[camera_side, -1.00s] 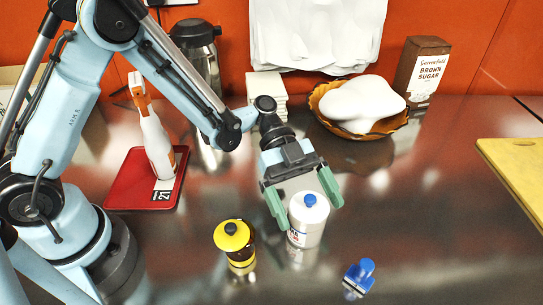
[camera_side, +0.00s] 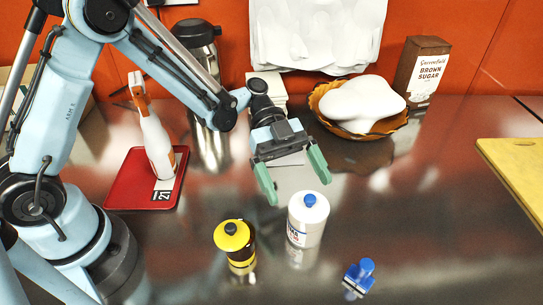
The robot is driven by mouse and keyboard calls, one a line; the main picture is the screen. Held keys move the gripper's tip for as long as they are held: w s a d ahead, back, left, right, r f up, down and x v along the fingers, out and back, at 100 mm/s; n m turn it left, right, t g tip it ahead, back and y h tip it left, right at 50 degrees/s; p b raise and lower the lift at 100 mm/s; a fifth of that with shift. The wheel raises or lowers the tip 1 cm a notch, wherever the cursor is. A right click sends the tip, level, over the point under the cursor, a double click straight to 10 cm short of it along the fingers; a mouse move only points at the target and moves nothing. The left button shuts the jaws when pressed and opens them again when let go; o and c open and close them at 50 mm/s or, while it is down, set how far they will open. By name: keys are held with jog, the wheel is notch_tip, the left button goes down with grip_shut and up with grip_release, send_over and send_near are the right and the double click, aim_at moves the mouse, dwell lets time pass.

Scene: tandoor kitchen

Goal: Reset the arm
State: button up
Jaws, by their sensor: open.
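My gripper (camera_side: 293,186) is open and empty, with its two green fingers apart. It hangs above the steel counter (camera_side: 420,230), just behind and above a white bottle with a blue cap (camera_side: 308,222). The bottle stands upright on the counter, apart from the fingers as far as this view shows. The arm reaches in from the left.
A yellow-capped jar (camera_side: 234,240) and a blue stamp-like item (camera_side: 359,276) stand nearby. A spray bottle (camera_side: 155,140) stands on a red tray (camera_side: 125,190). Behind are a steel flask (camera_side: 205,70), a bowl (camera_side: 375,128), a brown sugar box (camera_side: 420,70). A yellow board (camera_side: 515,160) lies right.

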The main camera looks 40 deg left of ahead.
aim_at(310, 200)
jog(key=x, duration=0.5)
jog(key=shift+s+d+f, duration=0.15)
jog(key=shift+d+f, duration=0.05)
jog(key=shift+f, duration=0.05)
notch_tip(310, 200, up, 5)
jog(key=shift+s+f, duration=0.15)
jog(key=shift+f, duration=0.05)
jog(key=s+d+r, duration=0.4)
jog(key=s+r, duration=0.6)
jog(key=r, duration=0.2)
jog(key=shift+w+d+f+n+t+h, duration=0.2)
jog(key=shift+w+d+f+n+t, duration=0.25)
jog(key=shift+w+f+n+t, duration=0.4)
jog(key=shift+w+d+f+n+t+h, duration=0.2)
jog(key=shift+w+d+f+n+t, duration=0.2)
jog(key=shift+w+f+n+t, duration=0.45)
jog(key=shift+s, duration=0.2)
